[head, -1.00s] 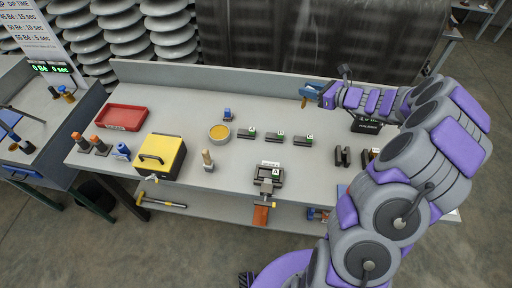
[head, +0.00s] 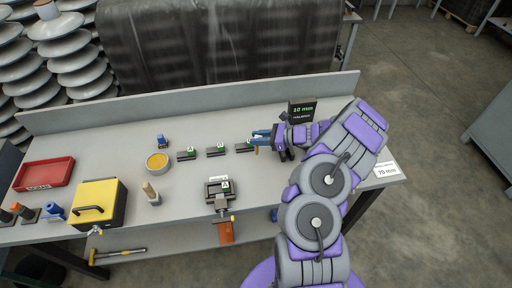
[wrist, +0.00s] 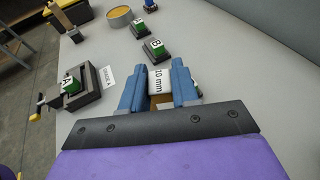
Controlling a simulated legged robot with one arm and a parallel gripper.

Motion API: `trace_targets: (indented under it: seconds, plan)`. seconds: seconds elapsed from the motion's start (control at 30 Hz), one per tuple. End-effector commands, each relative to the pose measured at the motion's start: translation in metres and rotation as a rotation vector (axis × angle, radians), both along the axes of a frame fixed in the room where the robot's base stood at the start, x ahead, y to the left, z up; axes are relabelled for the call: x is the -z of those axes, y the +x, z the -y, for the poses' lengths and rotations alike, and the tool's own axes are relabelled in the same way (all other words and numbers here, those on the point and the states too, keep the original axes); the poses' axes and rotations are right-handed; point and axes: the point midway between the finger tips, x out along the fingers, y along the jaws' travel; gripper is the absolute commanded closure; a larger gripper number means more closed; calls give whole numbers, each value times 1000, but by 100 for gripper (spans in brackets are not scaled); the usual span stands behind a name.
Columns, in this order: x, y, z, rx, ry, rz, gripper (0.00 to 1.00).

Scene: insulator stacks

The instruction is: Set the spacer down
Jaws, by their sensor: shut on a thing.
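My gripper (head: 262,138) is low over the right half of the bench, just right of the third dark block with a green top (head: 244,147). In the wrist view its blue fingers (wrist: 159,88) are shut on the spacer (wrist: 157,80), a small brownish piece with a white face marked "10 mm". The spacer lies between the fingers. I cannot tell whether its underside touches the bench. In the head view the fingers and arm mostly hide it. A green-topped block shows partly behind the right finger in the wrist view.
A vise (head: 220,192) holding block A stands at the front edge. More dark blocks (head: 187,154), a yellow-filled bowl (head: 158,162), a yellow box (head: 98,205) and a red tray (head: 45,174) lie leftward. A black "10 mm" display (head: 302,112) stands behind my arm.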

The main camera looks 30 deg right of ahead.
Motion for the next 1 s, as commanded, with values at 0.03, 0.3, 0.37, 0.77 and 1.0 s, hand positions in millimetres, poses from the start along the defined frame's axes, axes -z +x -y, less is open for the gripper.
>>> trace_targets:
  seconds: [0.03,0.3,0.37,0.77,1.0]
  plan:
    - [6,0,0,0,1,-1,100]
    - [38,0,-1,2,-1,-3,100]
    - [42,0,-1,1,-3,-2,100]
    - [43,0,-1,1,-2,0,67]
    - [43,0,-1,1,0,0,45]
